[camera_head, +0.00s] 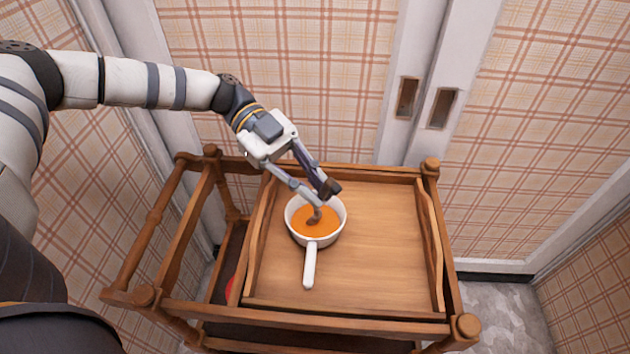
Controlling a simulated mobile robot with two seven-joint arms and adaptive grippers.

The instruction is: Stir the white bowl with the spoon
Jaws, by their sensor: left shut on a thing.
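The white bowl (310,248) is a round pan-like vessel with a straight white handle pointing toward me. It stands on the wooden cart top, left of its middle, and holds orange liquid (307,229). My left gripper (322,200) reaches down over the bowl from the upper left. It is shut on the spoon, which is mostly hidden by the fingers. A small dark brown end (314,216) dips into the liquid near the bowl's middle; I cannot tell whether it is spoon or fingertip. My right gripper is not in view.
The wooden cart (385,240) has raised side rails and corner posts around its top. The tray surface right of the bowl is bare. A red object (230,287) shows partly on the lower shelf. Plaid walls and white sliding doors (425,75) stand close behind.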

